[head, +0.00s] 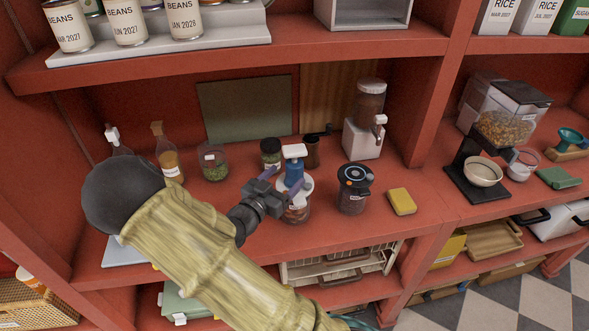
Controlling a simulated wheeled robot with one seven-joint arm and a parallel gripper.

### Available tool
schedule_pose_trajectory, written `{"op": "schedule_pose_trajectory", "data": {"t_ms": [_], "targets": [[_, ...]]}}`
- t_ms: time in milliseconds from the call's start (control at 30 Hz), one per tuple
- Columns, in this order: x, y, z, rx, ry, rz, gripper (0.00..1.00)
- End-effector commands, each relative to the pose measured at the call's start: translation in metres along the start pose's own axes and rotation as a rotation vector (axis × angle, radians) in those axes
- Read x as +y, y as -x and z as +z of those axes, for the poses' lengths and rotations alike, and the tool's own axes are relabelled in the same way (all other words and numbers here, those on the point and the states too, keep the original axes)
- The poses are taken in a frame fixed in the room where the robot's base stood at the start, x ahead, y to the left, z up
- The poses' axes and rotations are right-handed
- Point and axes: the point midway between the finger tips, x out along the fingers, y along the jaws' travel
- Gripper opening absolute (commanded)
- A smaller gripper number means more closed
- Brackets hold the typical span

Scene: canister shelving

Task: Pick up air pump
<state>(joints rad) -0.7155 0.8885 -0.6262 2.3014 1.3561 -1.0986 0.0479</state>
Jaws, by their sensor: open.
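The air pump (294,168) is blue with a white top handle. It appears to stand upright on the white lid of a jar (296,212) on the red middle shelf. My gripper (281,180) is open, with its fingers reaching toward the pump from the left front. One finger shows left of the pump and the other crosses in front of its lower part. I cannot tell whether either finger touches it. The gripper hides part of the jar and lid.
A dark-lidded jar (353,190) stands right of the pump, with a yellow sponge (401,201) beyond it. A green-filled jar (214,163) and a bottle (165,152) stand left. A grinder (311,150) is close behind. The upper shelf (330,38) overhangs.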

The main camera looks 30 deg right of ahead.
Motion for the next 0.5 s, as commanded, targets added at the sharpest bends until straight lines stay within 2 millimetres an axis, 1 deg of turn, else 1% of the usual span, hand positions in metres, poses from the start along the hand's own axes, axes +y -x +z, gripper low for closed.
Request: {"op": "schedule_pose_trajectory", "data": {"t_ms": [33,133,500], "targets": [[0.0,-0.007,-0.002,0.0,0.001,0.001,0.71],[0.0,-0.015,-0.001,-0.001,0.001,-0.001,0.71],[0.0,-0.018,-0.001,0.0,0.0,0.0,0.71]]}}
